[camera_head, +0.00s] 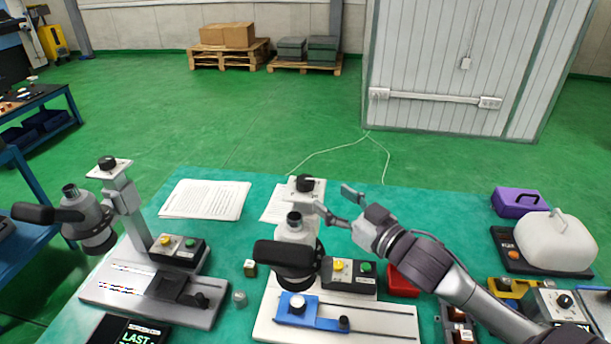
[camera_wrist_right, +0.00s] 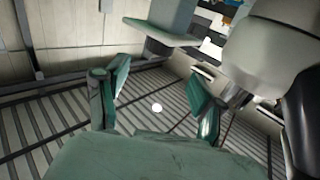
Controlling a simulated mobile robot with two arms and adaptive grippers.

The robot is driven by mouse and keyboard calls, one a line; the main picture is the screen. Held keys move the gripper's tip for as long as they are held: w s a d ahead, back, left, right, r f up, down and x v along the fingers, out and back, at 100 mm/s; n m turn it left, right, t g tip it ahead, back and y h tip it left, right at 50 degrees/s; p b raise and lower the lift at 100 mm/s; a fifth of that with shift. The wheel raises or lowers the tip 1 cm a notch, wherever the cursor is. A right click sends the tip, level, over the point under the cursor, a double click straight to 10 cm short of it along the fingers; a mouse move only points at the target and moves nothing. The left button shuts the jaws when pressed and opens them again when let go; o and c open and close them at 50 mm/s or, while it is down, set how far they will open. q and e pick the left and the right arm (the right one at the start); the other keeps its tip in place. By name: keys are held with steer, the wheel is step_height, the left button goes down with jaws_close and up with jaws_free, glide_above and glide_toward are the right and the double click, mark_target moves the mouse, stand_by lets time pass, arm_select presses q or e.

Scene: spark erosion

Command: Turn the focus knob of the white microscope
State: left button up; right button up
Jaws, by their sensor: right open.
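The white microscope (camera_head: 335,322) stands on the table, right of a similar grey microscope (camera_head: 150,290). Its black knob (camera_head: 305,182) sits on top of its column. My right gripper (camera_head: 336,201) is open and empty, just right of the knob, with its fingers pointing left towards it. In the right wrist view, the open fingers (camera_wrist_right: 155,100) frame a gap. A dark knob (camera_wrist_right: 157,48) shows beyond them on a pale plate, apart from both fingers. My left gripper is not in view.
A black eyepiece and tube (camera_head: 285,255) stand left of my gripper. A button box (camera_head: 350,275), a red box (camera_head: 402,282) and a white-covered device (camera_head: 555,242) are on the table (camera_head: 440,215). Papers (camera_head: 205,200) lie behind. The table behind my gripper is clear.

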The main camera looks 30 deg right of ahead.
mark_target(309, 181)
steer(key=p+x, duration=0.2)
steer(key=x, duration=0.6)
steer(key=shift+w+r, duration=0.1)
steer(key=shift+w, duration=0.15)
steer(key=shift+w+a, duration=0.1)
steer(key=shift+w, duration=0.5)
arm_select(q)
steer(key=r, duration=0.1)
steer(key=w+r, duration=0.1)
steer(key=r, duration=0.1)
arm_select(e)
steer(key=shift+c, duration=0.3)
steer(key=c, duration=1.1)
arm_select(q)
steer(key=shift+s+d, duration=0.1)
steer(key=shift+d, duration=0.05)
steer(key=shift+p, duration=0.3)
arm_select(e)
steer(key=shift+y, duration=0.3)
